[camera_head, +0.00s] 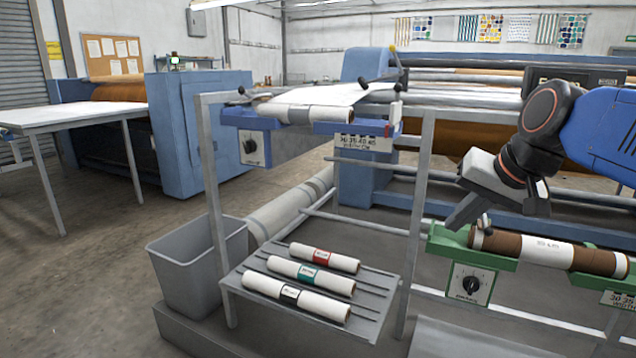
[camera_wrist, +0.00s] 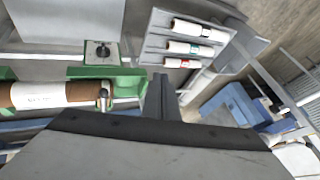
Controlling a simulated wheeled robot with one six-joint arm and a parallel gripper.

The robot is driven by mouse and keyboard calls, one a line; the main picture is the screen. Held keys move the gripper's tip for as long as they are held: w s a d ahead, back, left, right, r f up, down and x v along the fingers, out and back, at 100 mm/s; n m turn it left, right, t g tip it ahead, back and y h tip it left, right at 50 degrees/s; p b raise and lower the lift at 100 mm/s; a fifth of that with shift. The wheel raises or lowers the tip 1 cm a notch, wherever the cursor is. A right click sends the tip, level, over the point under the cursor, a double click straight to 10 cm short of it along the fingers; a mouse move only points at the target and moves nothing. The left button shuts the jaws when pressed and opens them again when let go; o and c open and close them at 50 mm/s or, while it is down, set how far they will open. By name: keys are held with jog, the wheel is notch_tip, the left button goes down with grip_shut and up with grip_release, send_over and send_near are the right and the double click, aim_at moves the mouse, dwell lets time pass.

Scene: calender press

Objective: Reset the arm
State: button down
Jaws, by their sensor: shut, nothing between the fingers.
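My arm comes in from the right in the head view, blue with a dark wrist. My gripper (camera_head: 462,215) is shut and empty, its fingers angled down to the left, near the left end of the green cradle (camera_head: 450,242). In the wrist view my gripper (camera_wrist: 160,85) shows its fingers together at centre. A brown roll with a white label (camera_head: 548,252) lies in the green cradle, and it also shows at the left of the wrist view (camera_wrist: 45,95). I cannot tell whether the fingers touch the cradle; no grip on the roll shows.
Several rolls lie around: a sloped grey rack (camera_head: 255,290) carries three white rolls with red, green and black bands. A blue cradle (camera_head: 345,128) holds a white roll. A grey bin (camera_head: 180,265) stands left of the rack. Frame posts (camera_head: 418,215) rise close to my gripper's left.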

jog(key=s+d+f+n+g+h, duration=0.1)
jog(key=s+f+n, duration=0.1)
jog(key=s+f, duration=0.6)
jog(key=s+d+f+n+h, duration=0.1)
jog(key=s+f, duration=0.7)
jog(key=f, duration=0.4)
jog(key=shift+d+f+n+g, duration=0.2)
jog(key=shift+f+n+g, duration=0.2)
